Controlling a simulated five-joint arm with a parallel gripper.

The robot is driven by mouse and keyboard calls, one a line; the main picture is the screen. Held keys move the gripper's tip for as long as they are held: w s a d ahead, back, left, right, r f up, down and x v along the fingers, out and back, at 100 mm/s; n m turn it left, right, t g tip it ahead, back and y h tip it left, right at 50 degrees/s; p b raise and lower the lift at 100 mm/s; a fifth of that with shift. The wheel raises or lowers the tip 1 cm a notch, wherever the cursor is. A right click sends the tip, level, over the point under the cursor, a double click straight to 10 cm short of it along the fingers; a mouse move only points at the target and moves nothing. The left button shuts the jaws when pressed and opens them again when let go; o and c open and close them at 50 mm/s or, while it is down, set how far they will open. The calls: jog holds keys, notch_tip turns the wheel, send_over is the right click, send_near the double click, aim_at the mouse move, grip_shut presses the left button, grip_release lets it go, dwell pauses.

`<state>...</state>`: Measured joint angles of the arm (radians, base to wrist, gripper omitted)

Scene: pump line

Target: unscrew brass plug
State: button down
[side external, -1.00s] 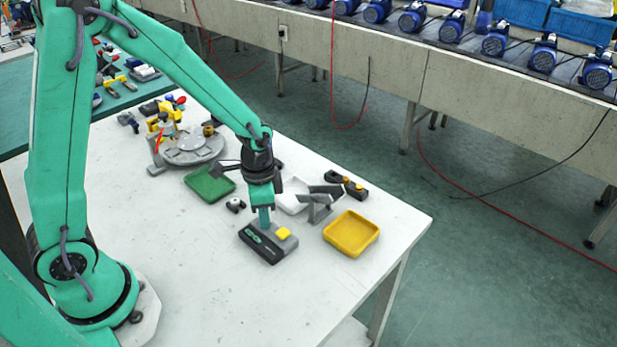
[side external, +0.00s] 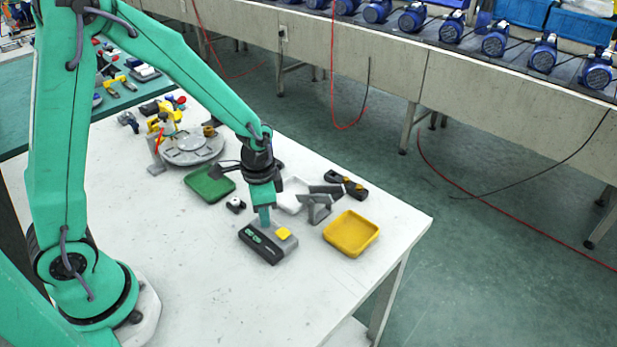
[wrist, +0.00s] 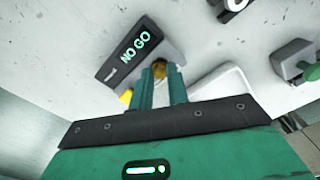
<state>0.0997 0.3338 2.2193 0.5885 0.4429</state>
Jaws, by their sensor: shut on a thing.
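My gripper (side external: 264,222) points down over the back of a dark grey gauge box, with its fingers close together. In the wrist view my gripper (wrist: 163,78) is shut on a small brass plug (wrist: 159,67), seen between the fingertips. The gauge box (side external: 259,245) has a yellow button (side external: 284,233) on its grey part.
A yellow tray (side external: 351,233) lies to the right, a green tray (side external: 209,187) to the left. A grey bracket (side external: 319,205) and a black block (side external: 346,184) stand behind. A round grey fixture (side external: 193,150) stands at the back left. The front table is clear.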

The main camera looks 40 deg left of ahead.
jog(key=n, duration=0.6)
dwell(0.3)
jog(key=c, duration=1.6)
grip_release()
jog(key=shift+o, duration=0.2)
jog(key=shift+r, duration=0.2)
jog(key=shift+r, duration=2.1)
